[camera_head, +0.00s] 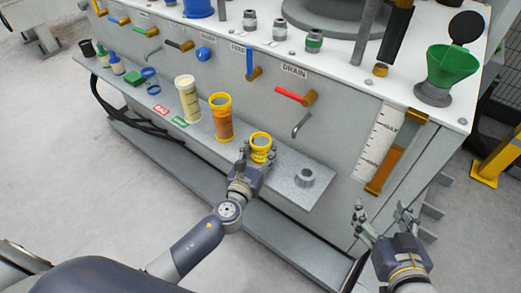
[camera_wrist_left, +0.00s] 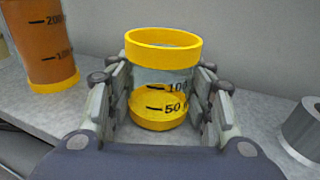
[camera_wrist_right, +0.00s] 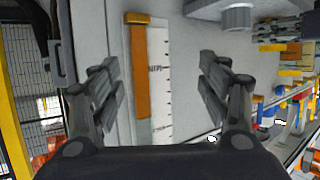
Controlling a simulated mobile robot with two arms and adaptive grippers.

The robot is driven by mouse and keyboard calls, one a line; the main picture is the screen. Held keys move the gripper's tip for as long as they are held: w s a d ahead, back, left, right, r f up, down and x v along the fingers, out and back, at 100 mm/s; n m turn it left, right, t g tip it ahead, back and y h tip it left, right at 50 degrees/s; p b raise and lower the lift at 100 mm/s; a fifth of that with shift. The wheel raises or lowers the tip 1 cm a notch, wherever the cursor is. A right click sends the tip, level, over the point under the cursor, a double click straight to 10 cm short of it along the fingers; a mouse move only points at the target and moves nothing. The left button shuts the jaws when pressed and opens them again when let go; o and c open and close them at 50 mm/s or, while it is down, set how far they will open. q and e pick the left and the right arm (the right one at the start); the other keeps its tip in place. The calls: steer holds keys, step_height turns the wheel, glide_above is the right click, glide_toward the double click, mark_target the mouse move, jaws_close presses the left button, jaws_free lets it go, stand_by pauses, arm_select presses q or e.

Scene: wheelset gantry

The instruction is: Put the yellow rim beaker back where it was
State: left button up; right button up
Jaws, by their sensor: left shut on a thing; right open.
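The yellow rim beaker (camera_head: 261,142) is a short clear cup with a yellow rim, a yellow base and black volume marks. It is at the shelf, right of the amber cylinder. My left gripper (camera_head: 250,160) is shut on it; in the left wrist view the beaker (camera_wrist_left: 163,85) stands upright between the two fingers of the left gripper (camera_wrist_left: 160,105). Whether its base touches the shelf cannot be told. My right gripper (camera_head: 383,216) is open and empty in front of the machine's right end. In the right wrist view the right gripper (camera_wrist_right: 160,85) faces the level gauge (camera_wrist_right: 158,80).
The narrow grey shelf (camera_head: 285,164) runs along the machine. The amber cylinder (camera_head: 222,120) and a cream cylinder (camera_head: 187,99) stand to the left of the beaker. A small grey metal part (camera_head: 304,177) sits to its right. Red DRAIN valve handle (camera_head: 291,95) and a spout (camera_head: 302,123) project above the shelf.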

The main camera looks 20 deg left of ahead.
steer(key=shift+r, duration=0.1)
arm_select(q)
steer(key=shift+f, duration=0.1)
steer(key=o, duration=1.1)
arm_select(e)
steer(key=shift+w+a+r+t, duration=0.15)
steer(key=shift+w+r+t, duration=0.1)
steer(key=shift+r+t, duration=0.1)
